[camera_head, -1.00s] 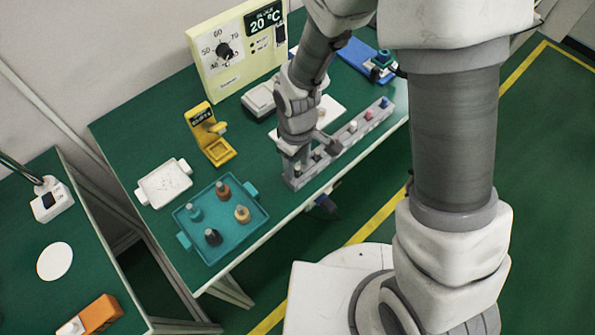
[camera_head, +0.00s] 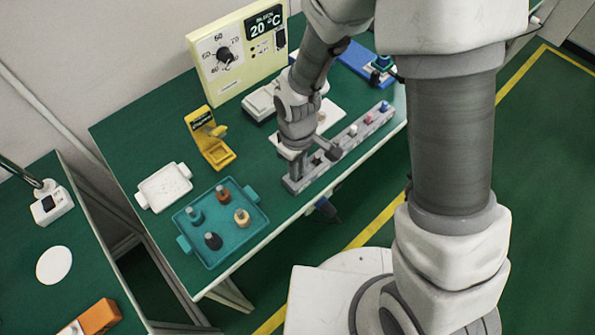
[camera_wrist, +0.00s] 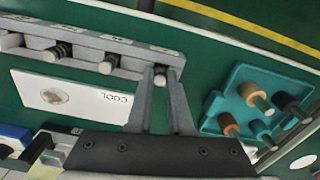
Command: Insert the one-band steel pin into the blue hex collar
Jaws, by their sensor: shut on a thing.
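My gripper (camera_wrist: 160,82) is shut on a pale steel pin (camera_wrist: 160,75) at the right end of the grey rack (camera_wrist: 130,47) in the wrist view. The fingers hide most of the pin, so its bands cannot be counted, and I cannot tell whether it is clear of its hole. In the head view my gripper (camera_head: 312,158) is over the rack's near end (camera_head: 345,146), and the pin is hidden. The likely blue hex collar is the teal-blue piece (camera_head: 195,216) in the teal tray, left of my gripper; it also shows in the wrist view (camera_wrist: 264,132).
The teal tray (camera_head: 183,244) also holds brown, tan and dark pieces. The rack holds other pins. A white tray (camera_head: 165,187), a yellow stand (camera_head: 212,140) and a cream control box (camera_head: 235,55) stand on the green table. Bare table lies between rack and teal tray.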

